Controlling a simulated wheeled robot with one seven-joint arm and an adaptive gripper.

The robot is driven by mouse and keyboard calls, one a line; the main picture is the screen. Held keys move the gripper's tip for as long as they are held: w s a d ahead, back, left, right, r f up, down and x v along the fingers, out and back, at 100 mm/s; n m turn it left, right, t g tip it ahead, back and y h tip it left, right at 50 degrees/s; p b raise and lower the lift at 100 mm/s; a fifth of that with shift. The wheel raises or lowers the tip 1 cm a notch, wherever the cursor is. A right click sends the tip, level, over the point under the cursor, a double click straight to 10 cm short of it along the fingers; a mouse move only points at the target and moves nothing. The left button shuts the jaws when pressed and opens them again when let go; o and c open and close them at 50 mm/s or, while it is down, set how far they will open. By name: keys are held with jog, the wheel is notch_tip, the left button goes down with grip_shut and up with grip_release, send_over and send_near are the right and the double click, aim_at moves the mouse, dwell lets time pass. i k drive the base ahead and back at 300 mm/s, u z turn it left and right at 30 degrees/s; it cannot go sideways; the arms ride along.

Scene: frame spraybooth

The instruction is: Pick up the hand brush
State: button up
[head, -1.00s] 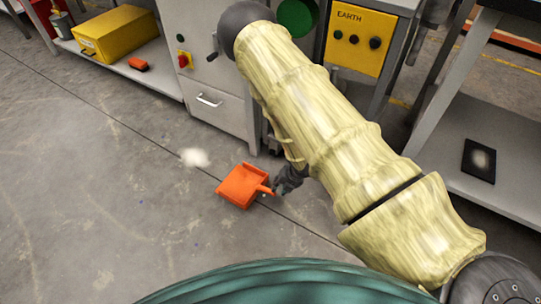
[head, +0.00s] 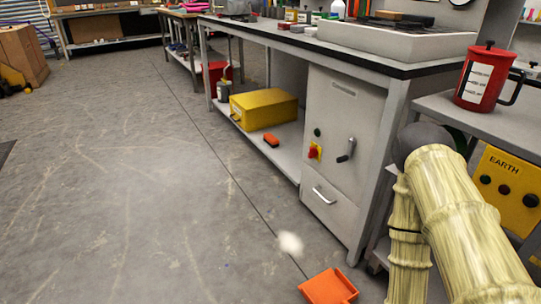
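A small orange block with a dark underside (head: 271,140), which looks like the hand brush, lies on the low shelf under the workbench, in front of a yellow box. An orange dustpan (head: 328,287) lies on the floor at the bottom edge of the head view, partly cut off. My arm, in a pale yellow cover, comes in at the lower right. My gripper is out of the picture, so its opening and anything in it cannot be seen.
The yellow box (head: 264,108) stands on the low shelf (head: 288,160). A grey cabinet (head: 335,150) with a crank and drawer stands right of the shelf. A whitish dust pile (head: 290,244) lies near the dustpan. The floor (head: 130,190) to the left is mostly clear.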

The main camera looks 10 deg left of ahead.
aim_at(269, 139)
jog(key=u, duration=0.8)
jog(key=i, duration=1.2)
jog(key=u, duration=0.5)
jog(key=i, duration=1.65)
jog(key=z, duration=0.65)
jog(key=i, duration=0.3)
jog(key=z, duration=0.2)
